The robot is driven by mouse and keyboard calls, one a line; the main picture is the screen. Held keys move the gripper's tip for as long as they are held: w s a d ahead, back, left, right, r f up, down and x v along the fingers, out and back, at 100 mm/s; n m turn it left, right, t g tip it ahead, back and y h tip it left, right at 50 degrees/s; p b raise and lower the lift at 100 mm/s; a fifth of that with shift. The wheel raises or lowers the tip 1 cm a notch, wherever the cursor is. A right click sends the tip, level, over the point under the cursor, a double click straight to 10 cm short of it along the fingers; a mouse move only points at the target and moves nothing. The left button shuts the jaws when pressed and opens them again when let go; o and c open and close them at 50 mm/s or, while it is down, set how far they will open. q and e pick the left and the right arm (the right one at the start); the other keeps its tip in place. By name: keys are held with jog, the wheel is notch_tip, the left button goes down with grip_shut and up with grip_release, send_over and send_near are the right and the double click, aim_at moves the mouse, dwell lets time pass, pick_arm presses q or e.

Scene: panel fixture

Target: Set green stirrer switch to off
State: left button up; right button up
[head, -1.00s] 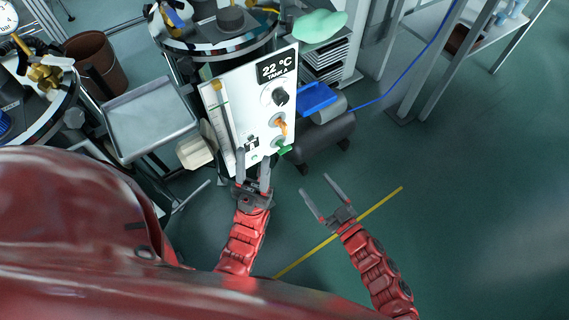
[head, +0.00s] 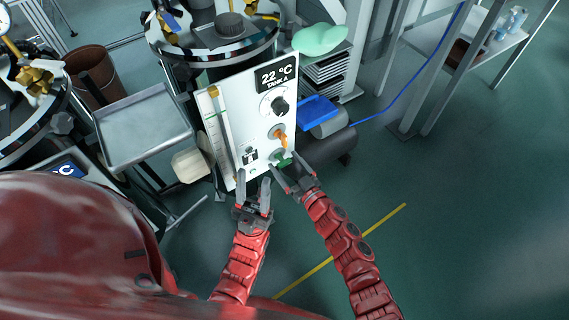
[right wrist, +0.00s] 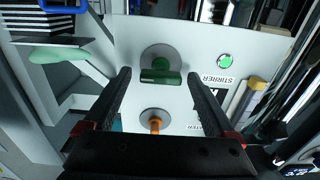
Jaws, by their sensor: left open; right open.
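The green stirrer switch (head: 283,159) is a knob on a round grey plate low on the white panel (head: 238,110). In the right wrist view the green switch (right wrist: 160,76) has its bar lying crosswise, beside an upside-down STIRRER label (right wrist: 218,79) and a lit green lamp (right wrist: 225,62). My right gripper (head: 287,167) is open in front of the switch. In its wrist view the fingertips (right wrist: 159,75) appear on either side of the switch, with gaps; contact is not visible. My left gripper (head: 254,182) is open and empty by the panel's lower edge.
An orange knob (head: 279,135) sits just above the green switch, and a black dial (head: 279,105) higher up. A tall gauge tube (head: 223,120) runs along the panel's left side. A metal tray (head: 143,128) stands left. The floor at right is clear.

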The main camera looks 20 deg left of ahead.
jog(key=shift+w+a, duration=0.3)
jog(key=shift+a, duration=0.15)
jog(key=c, duration=1.4)
